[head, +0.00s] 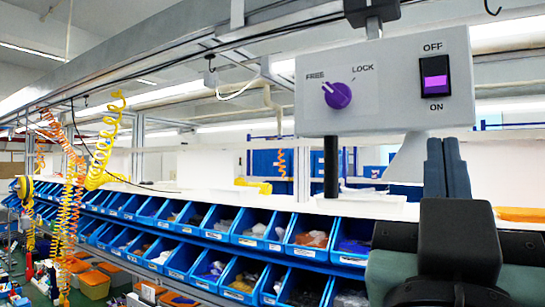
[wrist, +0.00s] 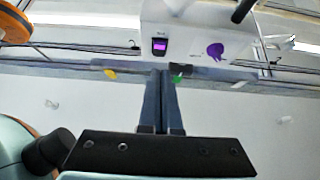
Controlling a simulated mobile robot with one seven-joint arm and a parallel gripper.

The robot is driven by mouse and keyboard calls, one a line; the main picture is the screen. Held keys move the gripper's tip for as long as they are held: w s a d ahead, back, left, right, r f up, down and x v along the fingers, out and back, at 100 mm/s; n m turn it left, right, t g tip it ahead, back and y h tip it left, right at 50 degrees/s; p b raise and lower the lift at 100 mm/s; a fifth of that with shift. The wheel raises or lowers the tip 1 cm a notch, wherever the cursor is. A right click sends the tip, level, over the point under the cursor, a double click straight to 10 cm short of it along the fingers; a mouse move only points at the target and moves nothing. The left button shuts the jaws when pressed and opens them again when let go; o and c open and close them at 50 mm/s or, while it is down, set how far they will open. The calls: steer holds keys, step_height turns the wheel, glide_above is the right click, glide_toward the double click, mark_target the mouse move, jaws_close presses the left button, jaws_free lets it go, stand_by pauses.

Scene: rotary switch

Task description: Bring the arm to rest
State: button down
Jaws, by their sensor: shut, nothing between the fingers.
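My gripper (head: 447,142) points up at the lower right of the head view, its two dark fingers together with nothing between them. In the wrist view the closed fingers (wrist: 161,78) stand just below the picture of the control box. The grey control box (head: 395,120) hangs at the upper right. It carries a purple rotary knob (head: 338,95), whose white mark points toward FREE, and a black rocker switch (head: 435,77) with a lit purple face. The knob (wrist: 214,51) and switch (wrist: 159,46) also show in the wrist view. The fingertips appear apart from both controls.
Blue bins (head: 247,225) holding parts fill tiered racks below a white shelf (head: 225,198). A black post (head: 331,167) stands under the box. Coiled orange and yellow hoses (head: 104,150) hang at the left. A metal rail (head: 160,62) crosses overhead.

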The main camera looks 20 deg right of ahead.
steer(key=w+a+n+t+y, duration=0.2)
steer(key=a+n+t+y, duration=0.3)
steer(key=a+y, duration=0.4)
steer(key=w+a+f+n+t+y, duration=0.1)
steer(key=a+n+t+y, duration=0.3)
steer(key=a+y, duration=0.6)
steer(key=w+a+t, duration=0.1)
steer(key=a, duration=0.1)
steer(key=shift+a+n+t, duration=0.35)
steer(key=shift+n+t, duration=0.05)
